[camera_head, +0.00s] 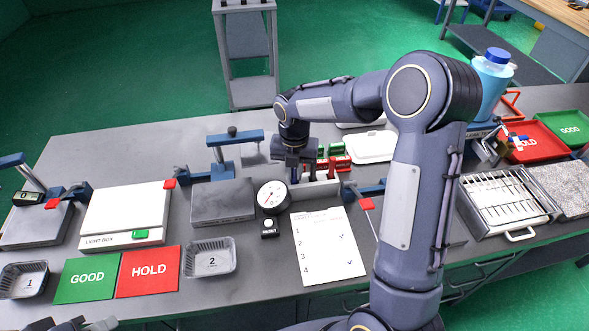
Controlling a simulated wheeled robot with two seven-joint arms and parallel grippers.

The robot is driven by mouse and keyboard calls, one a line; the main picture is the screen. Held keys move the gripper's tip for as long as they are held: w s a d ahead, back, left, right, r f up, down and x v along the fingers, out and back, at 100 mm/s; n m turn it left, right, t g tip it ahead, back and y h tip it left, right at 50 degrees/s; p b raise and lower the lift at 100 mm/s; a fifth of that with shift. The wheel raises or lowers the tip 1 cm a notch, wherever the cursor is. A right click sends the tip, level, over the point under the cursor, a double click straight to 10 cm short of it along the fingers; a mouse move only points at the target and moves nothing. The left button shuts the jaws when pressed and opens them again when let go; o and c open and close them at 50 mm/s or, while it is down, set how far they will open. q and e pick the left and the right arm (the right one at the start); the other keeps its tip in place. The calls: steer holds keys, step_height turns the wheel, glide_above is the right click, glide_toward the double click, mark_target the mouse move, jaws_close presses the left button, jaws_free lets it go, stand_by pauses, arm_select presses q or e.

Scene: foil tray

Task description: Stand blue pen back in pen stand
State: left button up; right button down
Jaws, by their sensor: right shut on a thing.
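The pen stand (318,190) is a pale block near the middle of the table, behind the check sheet. A dark pen (312,173) and a red pen (332,168) stand upright in it. My right gripper (294,164) is above the left end of the stand, pointing down. It is shut on a slim dark thing, which I take to be the blue pen (294,176); its colour is hard to tell. I cannot tell whether its lower end is inside the stand. Part of my left arm's end (85,325) shows at the bottom left edge; its jaws are not clear.
A round dial gauge (272,196) stands close left of the pen stand. The check sheet (327,246) lies in front. Red and green blocks (334,160) sit behind. A grey plate with a blue clamp (222,200) is further left. My right arm hides table to the right.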

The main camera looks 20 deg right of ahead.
steer(key=shift+f, duration=0.2)
steer(key=c, duration=1.3)
jaws_free()
steer(key=shift+c, duration=0.2)
steer(key=shift+r, duration=0.1)
step_height(320, 180, up, 6)
steer(key=p, duration=0.5)
